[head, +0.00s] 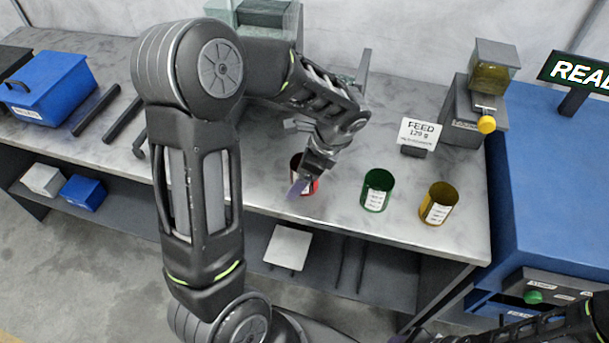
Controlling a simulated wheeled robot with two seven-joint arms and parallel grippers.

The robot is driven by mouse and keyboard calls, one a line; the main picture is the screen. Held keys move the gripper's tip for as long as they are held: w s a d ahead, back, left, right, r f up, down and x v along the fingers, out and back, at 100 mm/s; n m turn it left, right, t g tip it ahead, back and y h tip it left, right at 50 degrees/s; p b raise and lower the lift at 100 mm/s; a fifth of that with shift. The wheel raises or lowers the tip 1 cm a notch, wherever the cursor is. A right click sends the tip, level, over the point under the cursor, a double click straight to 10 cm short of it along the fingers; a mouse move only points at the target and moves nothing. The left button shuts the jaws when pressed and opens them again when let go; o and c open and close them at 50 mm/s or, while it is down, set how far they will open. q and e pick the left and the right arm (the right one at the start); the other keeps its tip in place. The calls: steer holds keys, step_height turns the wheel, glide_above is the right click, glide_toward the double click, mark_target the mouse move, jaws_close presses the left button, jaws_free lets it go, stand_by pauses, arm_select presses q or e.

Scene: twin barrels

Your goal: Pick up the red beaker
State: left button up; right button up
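The red beaker (315,187) stands on the grey workbench (230,185), left of the green beaker. My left gripper (304,180) reaches down over it from above and hides most of it; red shows at its right side and a dark rim at its upper left. One fingertip lies in front of the beaker. I cannot tell whether the fingers are closed on it. It appears to rest on the bench. My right arm (545,328) shows only at the bottom right corner; its gripper is out of view.
A green beaker (376,193) and a yellow beaker (438,207) stand to the right, near the front edge. Behind them are a FEED 129 g sign (420,132) and a dispenser (476,108). A blue machine (550,190) bounds the right; a blue bin (50,85) sits far left.

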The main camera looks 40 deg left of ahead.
stand_by(0.6)
arm_select(q)
steer(key=c, duration=1.5)
steer(key=shift+o, duration=0.2)
step_height(320, 180, up, 10)
steer(key=shift+b, duration=0.4)
